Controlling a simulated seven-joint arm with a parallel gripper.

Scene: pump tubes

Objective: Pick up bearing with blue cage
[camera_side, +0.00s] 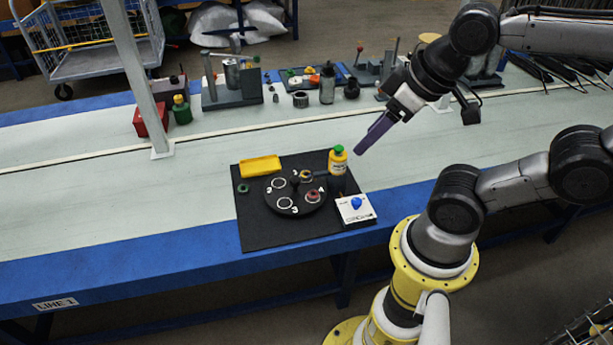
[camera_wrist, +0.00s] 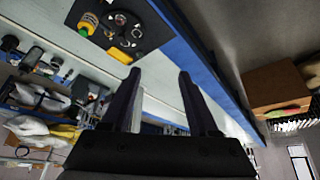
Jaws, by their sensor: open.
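I cannot pick out a bearing with a blue cage for certain. A black turntable (camera_side: 283,209) with numbered round places sits on a black mat (camera_side: 262,236). A tan-topped part (camera_side: 306,175) and a reddish ring-like part (camera_side: 313,195) sit on it; two places show only white circles. A small green ring (camera_side: 243,188) lies on the mat to the left. A bright blue rounded piece (camera_side: 356,203) is on a white box (camera_side: 352,213). My gripper (camera_side: 360,151) is above and right of the mat, empty; the wrist view shows its two fingers (camera_wrist: 160,76) apart.
A yellow tray (camera_side: 261,166) is at the back left. A grey post (camera_side: 134,75), a red box (camera_side: 150,120) and fixtures stand farther back. The pale bench left of the mat is clear.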

